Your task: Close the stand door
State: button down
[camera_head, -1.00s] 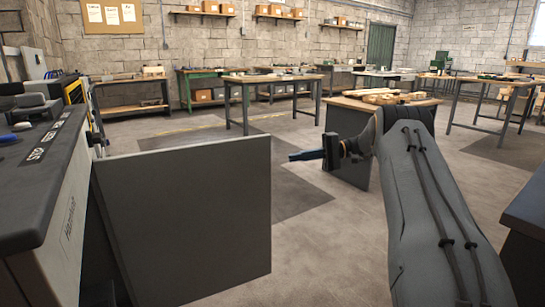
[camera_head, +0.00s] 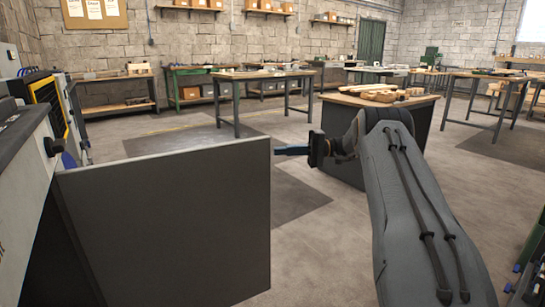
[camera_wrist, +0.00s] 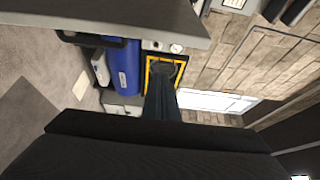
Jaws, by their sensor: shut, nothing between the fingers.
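The stand door (camera_head: 185,225) is a flat dark grey panel in the head view. It stands open, swung out from the stand (camera_head: 25,190) at the left, with the dark inside showing below. My gripper (camera_head: 290,150) is shut and empty, pointing left just right of the door's upper free edge. I cannot tell whether its tip touches the door or lies behind it. In the wrist view the dark fingers of my gripper (camera_wrist: 162,80) point up the picture. A grey slab at the top there looks like the door (camera_wrist: 110,14).
A cabinet with a wooden top (camera_head: 375,100) and stacked wood stands behind my arm. A workbench (camera_head: 262,76) stands farther back. A blue cylinder (camera_wrist: 122,65) and a yellow-framed panel (camera_wrist: 163,72) show in the wrist view.

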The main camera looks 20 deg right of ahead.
jog(key=shift+s+a+b, duration=0.2)
jog(key=shift+s+a, duration=0.65)
jog(key=shift+a, duration=0.3)
jog(key=shift+s+a+b, duration=0.15)
jog(key=shift+s+a, duration=0.65)
jog(key=shift+a, duration=0.35)
